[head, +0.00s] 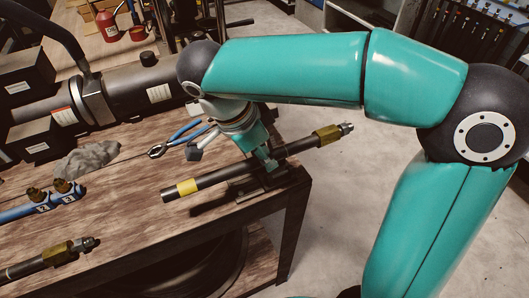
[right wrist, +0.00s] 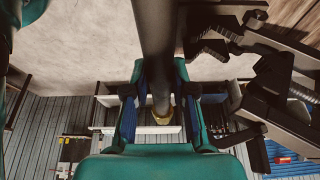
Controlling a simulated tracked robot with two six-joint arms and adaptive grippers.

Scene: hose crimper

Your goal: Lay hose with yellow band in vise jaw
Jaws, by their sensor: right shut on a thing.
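The hose with yellow band (head: 215,180) is a black hose with a yellow band near its left end and a brass fitting at its right end. My right gripper (head: 268,160) is shut on it near the middle and holds it over the table's right corner. In the right wrist view the hose (right wrist: 157,45) runs between both fingers of the gripper (right wrist: 159,105). The dark vise (head: 248,188) sits at the table corner below the hose. Its serrated jaws (right wrist: 215,42) lie right of the hose in the wrist view. The left gripper is not in view.
A black crimper (head: 125,92) stands behind. Floor is open at right.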

